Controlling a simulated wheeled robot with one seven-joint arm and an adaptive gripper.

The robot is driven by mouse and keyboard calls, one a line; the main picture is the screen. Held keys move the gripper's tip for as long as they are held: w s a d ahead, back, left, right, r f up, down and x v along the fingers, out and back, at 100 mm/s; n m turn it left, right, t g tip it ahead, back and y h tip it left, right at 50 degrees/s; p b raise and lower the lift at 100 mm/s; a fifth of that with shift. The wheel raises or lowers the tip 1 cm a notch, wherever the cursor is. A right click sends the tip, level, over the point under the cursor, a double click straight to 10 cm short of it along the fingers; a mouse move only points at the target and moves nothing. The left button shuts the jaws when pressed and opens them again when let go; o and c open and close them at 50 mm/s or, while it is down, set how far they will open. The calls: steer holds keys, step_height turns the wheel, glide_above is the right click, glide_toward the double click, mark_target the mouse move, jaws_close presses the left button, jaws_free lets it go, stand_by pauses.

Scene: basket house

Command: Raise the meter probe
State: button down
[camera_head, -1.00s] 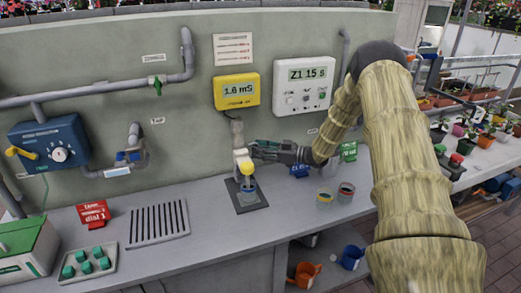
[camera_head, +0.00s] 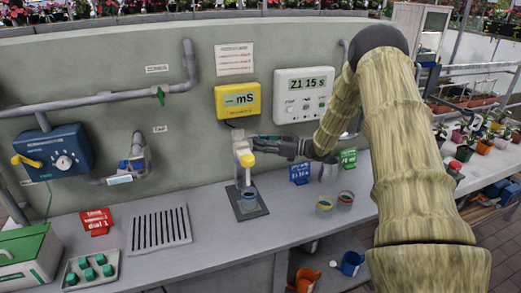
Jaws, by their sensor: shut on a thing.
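The meter probe (camera_head: 245,163) is a pale, upright piece with a yellow round knob on its front, in front of the wall at the middle of the head view. My gripper (camera_head: 262,147) reaches in from the right and is shut on the probe near its upper part. A small cup with blue in it (camera_head: 248,196) stands below the probe on a dark square mat (camera_head: 240,212). The probe's lower tip shows above the cup. The yellow meter (camera_head: 237,100) on the wall above reads "– mS".
A white "Z1 15 s" controller (camera_head: 304,94) hangs on the wall.

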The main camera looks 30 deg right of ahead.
steer(key=shift+w+d+r, duration=0.2)
steer(key=shift+w+r, duration=0.15)
steer(key=shift+r, duration=0.3)
steer(key=c, duration=1.7)
jaws_free()
steer(key=shift+o, duration=1.1)
steer(key=shift+w+d+f, duration=0.2)
steer(key=shift+w+f, duration=0.05)
steer(key=shift+s+r, duration=0.1)
steer(key=shift+a, duration=0.1)
steer(key=f+v, duration=0.1)
steer(key=v, duration=1.1)
steer(key=shift+s+a+r, duration=0.1)
steer(key=shift+s, duration=0.1)
